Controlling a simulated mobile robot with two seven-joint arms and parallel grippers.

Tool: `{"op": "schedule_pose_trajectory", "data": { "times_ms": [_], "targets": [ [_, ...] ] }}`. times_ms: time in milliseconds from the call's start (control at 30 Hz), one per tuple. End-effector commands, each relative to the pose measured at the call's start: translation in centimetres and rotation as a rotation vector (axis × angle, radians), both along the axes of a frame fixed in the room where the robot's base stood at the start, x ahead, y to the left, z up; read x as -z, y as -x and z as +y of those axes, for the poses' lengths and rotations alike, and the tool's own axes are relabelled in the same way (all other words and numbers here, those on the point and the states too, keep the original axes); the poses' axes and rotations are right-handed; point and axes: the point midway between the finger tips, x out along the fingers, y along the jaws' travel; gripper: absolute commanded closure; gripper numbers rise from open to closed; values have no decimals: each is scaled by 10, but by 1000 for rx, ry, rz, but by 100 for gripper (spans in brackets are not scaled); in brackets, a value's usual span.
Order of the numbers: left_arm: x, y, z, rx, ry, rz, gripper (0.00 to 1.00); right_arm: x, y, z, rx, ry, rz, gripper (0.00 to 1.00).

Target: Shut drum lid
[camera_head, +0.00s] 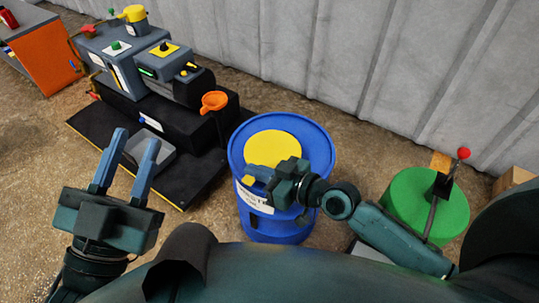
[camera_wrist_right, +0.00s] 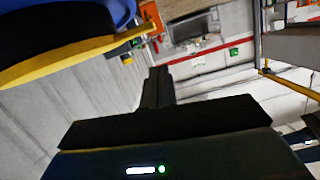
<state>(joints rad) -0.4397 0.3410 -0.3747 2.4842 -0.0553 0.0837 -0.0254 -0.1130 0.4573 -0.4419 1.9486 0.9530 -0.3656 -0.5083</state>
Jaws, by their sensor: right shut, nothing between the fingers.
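The blue drum (camera_head: 320,150) stands upright in the middle of the head view, with a white label on its side. A round yellow lid (camera_head: 272,146) shows within its top; whether it lies flat or tilted I cannot tell. In the right wrist view a yellow curved edge (camera_wrist_right: 70,58) borders a black area, with blue (camera_wrist_right: 122,10) beyond. My right gripper (camera_head: 254,174) is shut and empty at the drum's near side, in front of the lid; contact is unclear. Its closed fingers also show in the right wrist view (camera_wrist_right: 158,84). My left gripper (camera_head: 134,140) is open and empty, left of the drum.
A grey and black machine (camera_head: 155,80) with an orange funnel (camera_head: 214,101) stands left of the drum. A green drum (camera_head: 400,203) with a red-knobbed lever stands to the right. An orange cabinet (camera_head: 45,65) is at the far left. A corrugated wall (camera_head: 320,55) runs behind.

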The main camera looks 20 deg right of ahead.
Motion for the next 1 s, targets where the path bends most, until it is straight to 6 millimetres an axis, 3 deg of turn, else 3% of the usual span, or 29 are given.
{"op": "schedule_pose_trajectory", "data": {
  "times_ms": [100,400,1000],
  "targets": [
    [-4,-1,1,0,-7,-48,70,16,3,5,0,107,-95,100],
    [-12,-1,1,0,-12,-112,70,36,5,8,0,104,-89,100],
    [-19,0,2,0,-12,-145,70,41,5,8,1,104,-85,100]
  ]
}}
